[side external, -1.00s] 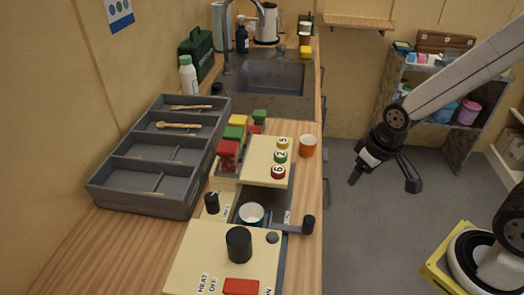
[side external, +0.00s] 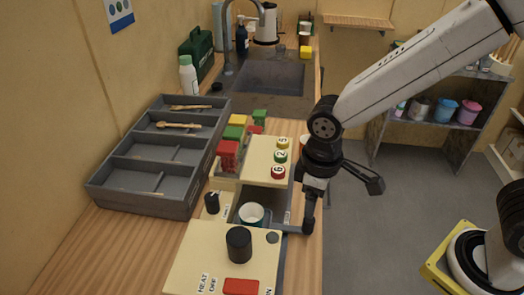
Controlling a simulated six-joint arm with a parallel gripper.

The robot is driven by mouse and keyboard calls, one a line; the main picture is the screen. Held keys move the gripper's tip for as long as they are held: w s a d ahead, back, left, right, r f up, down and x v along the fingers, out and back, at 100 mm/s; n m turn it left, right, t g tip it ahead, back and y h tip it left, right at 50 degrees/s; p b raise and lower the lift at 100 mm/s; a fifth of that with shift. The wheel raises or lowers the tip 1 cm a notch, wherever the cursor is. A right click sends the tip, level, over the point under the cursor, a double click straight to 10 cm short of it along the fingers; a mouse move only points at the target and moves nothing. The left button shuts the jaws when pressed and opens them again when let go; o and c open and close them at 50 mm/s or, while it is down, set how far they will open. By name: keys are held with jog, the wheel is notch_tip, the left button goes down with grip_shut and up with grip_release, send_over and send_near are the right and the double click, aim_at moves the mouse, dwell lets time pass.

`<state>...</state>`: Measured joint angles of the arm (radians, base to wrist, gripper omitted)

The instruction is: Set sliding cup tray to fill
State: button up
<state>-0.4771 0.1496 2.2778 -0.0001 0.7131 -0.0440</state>
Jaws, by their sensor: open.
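The sliding cup tray (side external: 290,228) is a grey piece in the gap between two cream machine panels, with a bar reaching right. A teal-rimmed white cup (side external: 251,213) stands in the gap. The black knob seen earlier at the bar's end is covered by, or merges with, my gripper's near finger. My gripper (side external: 342,207) is open, with its left finger at the bar's end and its right finger out over the floor side. I cannot tell whether the finger touches the knob. Small labels beside the gap are too small to read.
The front panel carries a black knob (side external: 239,243) and red switch (side external: 241,286). Numbered buttons (side external: 281,156) and coloured containers (side external: 229,154) sit behind. A grey divided bin (side external: 149,192) is left; a sink (side external: 270,78) is at the back.

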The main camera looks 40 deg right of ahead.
aim_at(309, 221)
jog(key=shift+f, duration=0.15)
jog(key=shift+f, duration=3.75)
grip_shut()
